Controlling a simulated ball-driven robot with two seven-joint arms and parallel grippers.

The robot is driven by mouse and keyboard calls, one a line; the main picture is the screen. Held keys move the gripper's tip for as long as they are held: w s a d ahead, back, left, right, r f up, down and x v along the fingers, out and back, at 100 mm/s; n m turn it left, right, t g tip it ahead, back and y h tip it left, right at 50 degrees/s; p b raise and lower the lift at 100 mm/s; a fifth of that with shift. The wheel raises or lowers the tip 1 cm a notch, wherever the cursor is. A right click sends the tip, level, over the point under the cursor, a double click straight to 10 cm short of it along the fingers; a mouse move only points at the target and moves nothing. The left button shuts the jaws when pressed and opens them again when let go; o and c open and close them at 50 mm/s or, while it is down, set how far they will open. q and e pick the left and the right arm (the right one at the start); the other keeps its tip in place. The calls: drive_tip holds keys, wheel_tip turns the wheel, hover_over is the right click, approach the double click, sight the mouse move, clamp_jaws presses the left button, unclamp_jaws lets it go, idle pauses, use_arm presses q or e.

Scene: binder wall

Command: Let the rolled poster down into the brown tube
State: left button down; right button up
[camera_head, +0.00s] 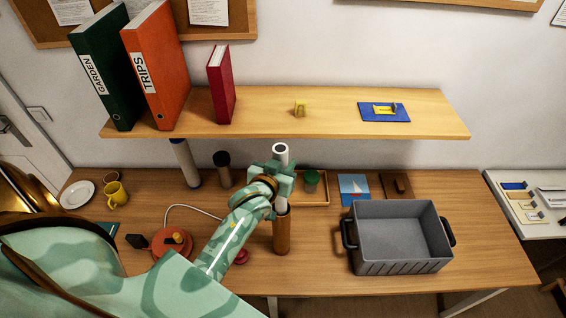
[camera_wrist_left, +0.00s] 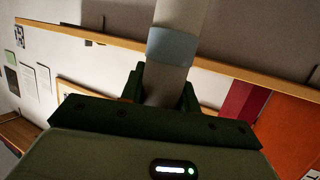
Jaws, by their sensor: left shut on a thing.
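The rolled poster (camera_head: 281,151) is a pale, upright roll with an open top end. My left gripper (camera_head: 281,180) is shut on it below the top. In the left wrist view the poster (camera_wrist_left: 180,25) rises between the fingers and has a grey-blue band. The brown tube (camera_head: 282,236) stands upright on the desk, directly below the gripper and in line with the poster. My right gripper is not in view.
A grey crate (camera_head: 400,268) stands to the right of the tube. A shelf (camera_head: 330,110) with binders runs behind the poster. A pale roll (camera_head: 186,165), a dark capped tube (camera_head: 223,170), a green-lidded jar (camera_head: 311,180) and a red-based object (camera_head: 171,243) stand around.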

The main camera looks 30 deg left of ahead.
use_arm(q)
drive_tip(key=shift+f, duration=0.85)
idle(0.7)
drive_tip(key=c, duration=0.9)
unclamp_jaws()
drive_tip(key=shift+c, duration=0.2)
drive_tip(key=shift+s, duration=0.1)
drive_tip(key=b+v, duration=0.2)
drive_tip(key=v, duration=1.4)
drive_tip(key=shift+r, duration=0.2)
